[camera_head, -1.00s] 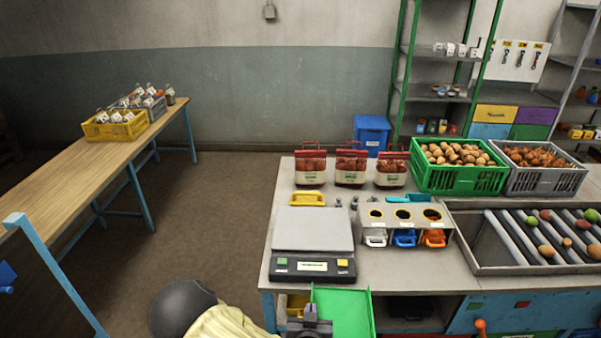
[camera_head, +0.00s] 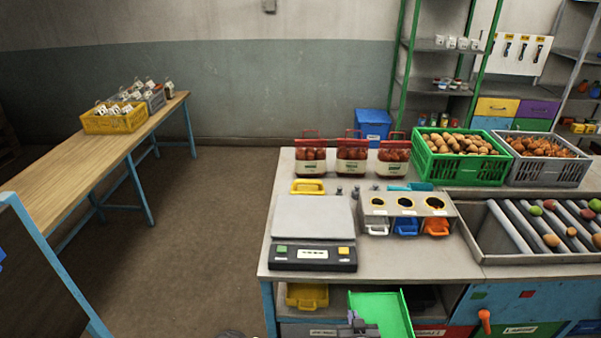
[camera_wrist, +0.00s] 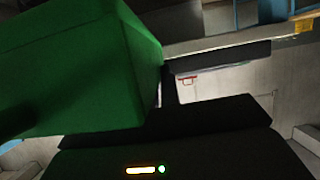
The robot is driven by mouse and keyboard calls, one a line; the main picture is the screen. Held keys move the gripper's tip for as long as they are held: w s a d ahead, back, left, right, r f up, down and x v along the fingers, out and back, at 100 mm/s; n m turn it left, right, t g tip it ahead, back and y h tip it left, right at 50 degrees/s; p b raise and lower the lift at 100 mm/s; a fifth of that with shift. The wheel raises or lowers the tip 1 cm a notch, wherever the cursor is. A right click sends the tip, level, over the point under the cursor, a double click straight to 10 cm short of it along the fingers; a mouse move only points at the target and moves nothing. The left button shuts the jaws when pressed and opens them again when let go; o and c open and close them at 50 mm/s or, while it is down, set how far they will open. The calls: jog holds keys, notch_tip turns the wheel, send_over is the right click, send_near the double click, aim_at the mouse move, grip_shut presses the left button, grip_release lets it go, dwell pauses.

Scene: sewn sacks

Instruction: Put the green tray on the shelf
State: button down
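The green tray (camera_head: 383,313) is at the bottom of the head view, in front of the bench's near edge, and appears tilted. My gripper (camera_head: 357,325) is at its left near edge and seems shut on it. In the wrist view the tray (camera_wrist: 80,70) fills the upper left, against the dark gripper (camera_wrist: 168,88); the fingertips' contact is partly hidden. A green-framed shelf (camera_head: 437,46) stands at the back wall with jars and cans on its boards. The bench also has an open lower shelf (camera_head: 453,297) behind the tray, with a yellow bin (camera_head: 306,296) at its left.
On the bench (camera_head: 400,262) are a scale (camera_head: 313,235), a holder with coloured scoops (camera_head: 406,212), red bags, a green crate (camera_head: 455,172), a grey crate (camera_head: 543,172) and a roller tray (camera_head: 470,230). A wooden table (camera_head: 70,180) stands left, with open floor between.

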jog(key=shift+w, duration=0.1)
jog(key=shift+w+r+m+h, duration=0.15)
jog(key=shift+r+m+h, duration=0.25)
jog(key=shift+r+h, duration=0.15)
jog(key=r+m+h, duration=0.1)
jog(key=m+h, duration=0.1)
jog(key=s+r+m+g+h, duration=0.1)
jog(key=r+m+h, duration=0.1)
jog(key=shift+r, duration=0.15)
jog(key=shift+s+d+r+m+g+h, duration=0.1)
jog(key=shift+s+r+m+g+h, duration=0.15)
jog(key=shift+s+m+g+h, duration=0.35)
jog(key=shift+w, duration=0.1)
